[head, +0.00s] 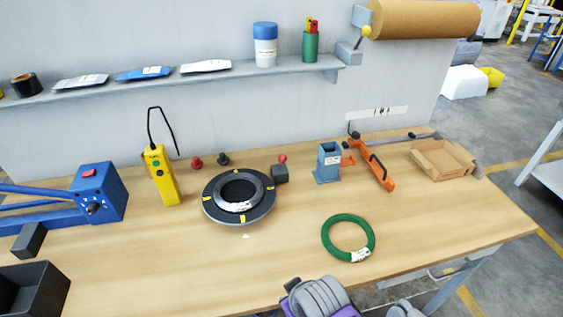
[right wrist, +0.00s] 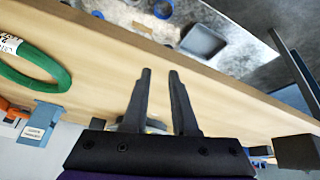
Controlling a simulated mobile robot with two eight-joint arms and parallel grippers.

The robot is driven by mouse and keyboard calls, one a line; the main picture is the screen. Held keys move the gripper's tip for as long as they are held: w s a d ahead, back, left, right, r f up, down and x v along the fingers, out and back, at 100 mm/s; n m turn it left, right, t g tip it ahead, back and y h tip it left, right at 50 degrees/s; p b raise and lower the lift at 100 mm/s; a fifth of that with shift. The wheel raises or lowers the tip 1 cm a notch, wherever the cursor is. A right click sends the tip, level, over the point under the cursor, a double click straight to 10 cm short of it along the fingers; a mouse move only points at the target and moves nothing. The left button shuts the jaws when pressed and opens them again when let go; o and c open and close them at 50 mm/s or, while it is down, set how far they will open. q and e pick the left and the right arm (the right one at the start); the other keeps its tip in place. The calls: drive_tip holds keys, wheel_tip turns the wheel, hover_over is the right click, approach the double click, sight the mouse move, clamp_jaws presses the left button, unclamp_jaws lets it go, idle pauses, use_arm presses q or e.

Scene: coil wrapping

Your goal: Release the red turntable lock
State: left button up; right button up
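My right gripper (right wrist: 160,75) is open and empty in the right wrist view, over the bench. It is apart from the lock, which I cannot make out in that view. My left gripper is not in view.
A green coil (head: 327,240) lies right of the turntable; it also shows in the wrist view (right wrist: 30,82). A blue holder (head: 328,165), orange tool (head: 377,170) and cardboard tray (head: 440,160) stand behind. A yellow remote (head: 162,178) and blue device (head: 98,190) are left.

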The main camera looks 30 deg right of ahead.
drive_tip(key=w+d+n+h, duration=0.1)
drive_tip(key=w+n, duration=0.1)
drive_tip(key=w+d+r+n+h, duration=0.1)
drive_tip(key=w+n, duration=0.1)
drive_tip(key=w+d+r+n, duration=0.1)
drive_tip(key=w+d+n, duration=0.1)
drive_tip(key=n, duration=0.1)
drive_tip(key=shift+w+d+r+t+h+b, duration=0.1)
drive_tip(key=shift+w+r+t+h+b, duration=0.15)
drive_tip(key=shift+t+h+b, duration=0.15)
clamp_jaws()
drive_tip(key=w+n, duration=0.1)
drive_tip(key=n, duration=0.1)
drive_tip(key=w+d+r+n+t+h, duration=0.1)
drive_tip(key=w+n, duration=0.1)
drive_tip(key=w+d+r+n+h, duration=0.1)
drive_tip(key=w+n, duration=0.1)
drive_tip(key=shift+w+d+r, duration=0.1)
drive_tip(key=shift+w+r, duration=0.1)
drive_tip(key=shift+r, duration=0.05)
drive_tip(key=w+r+n+t+h+b, duration=0.1)
drive_tip(key=w+r+n, duration=0.4)
drive_tip(key=w+n, duration=0.5)
drive_tip(key=shift+w+d+r+n+t+h, duration=0.3)
drive_tip(key=shift+n+t+h, duration=0.5)
drive_tip(key=shift+n+t, duration=0.45)
drive_tip(key=shift+f, duration=0.1)
